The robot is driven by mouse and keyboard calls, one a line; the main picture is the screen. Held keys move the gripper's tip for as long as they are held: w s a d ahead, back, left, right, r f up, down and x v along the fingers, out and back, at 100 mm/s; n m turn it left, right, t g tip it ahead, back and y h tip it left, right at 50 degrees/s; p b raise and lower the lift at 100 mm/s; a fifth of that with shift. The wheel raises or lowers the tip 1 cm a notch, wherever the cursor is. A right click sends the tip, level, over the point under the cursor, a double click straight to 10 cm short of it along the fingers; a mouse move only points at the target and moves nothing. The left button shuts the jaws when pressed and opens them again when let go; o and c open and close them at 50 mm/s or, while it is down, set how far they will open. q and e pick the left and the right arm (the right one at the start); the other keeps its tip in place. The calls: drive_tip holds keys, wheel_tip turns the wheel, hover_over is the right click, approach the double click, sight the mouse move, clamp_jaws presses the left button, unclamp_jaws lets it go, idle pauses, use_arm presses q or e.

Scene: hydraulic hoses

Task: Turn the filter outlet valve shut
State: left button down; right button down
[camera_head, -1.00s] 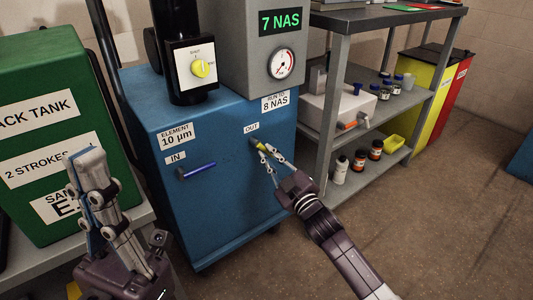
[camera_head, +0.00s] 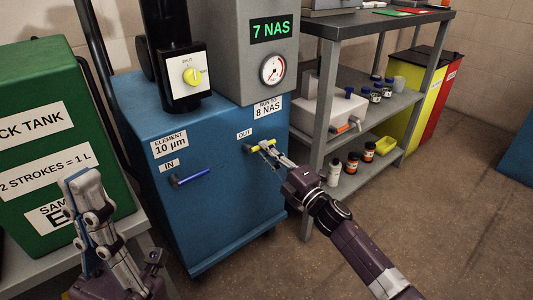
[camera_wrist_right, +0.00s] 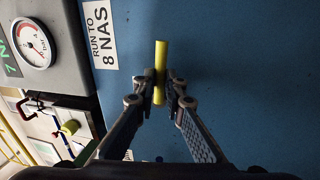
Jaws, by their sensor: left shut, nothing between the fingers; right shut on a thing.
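The filter outlet valve's yellow handle (camera_head: 270,143) is on the front of the blue filter cabinet (camera_head: 225,215), below the OUT label. It lies roughly level, pointing right. My right gripper (camera_head: 263,149) is shut on the handle. In the right wrist view the handle (camera_wrist_right: 161,52) stands between the two fingertips (camera_wrist_right: 159,88), one on each side, with its ends sticking out past them. My left gripper (camera_head: 80,180) is shut and empty at the lower left, pointing up, well away from the valve.
The IN valve's blue handle (camera_head: 190,177) sits level to the left. A green tank (camera_head: 60,110) stands left. A shelf with bottles (camera_head: 390,105) stands close on the right.

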drive_tip(key=shift+r+n, duration=0.1)
drive_tip(key=shift+n, duration=0.4)
drive_tip(key=c, duration=2)
unclamp_jaws()
drive_tip(key=v, duration=1.2)
drive_tip(key=shift+d, duration=0.1)
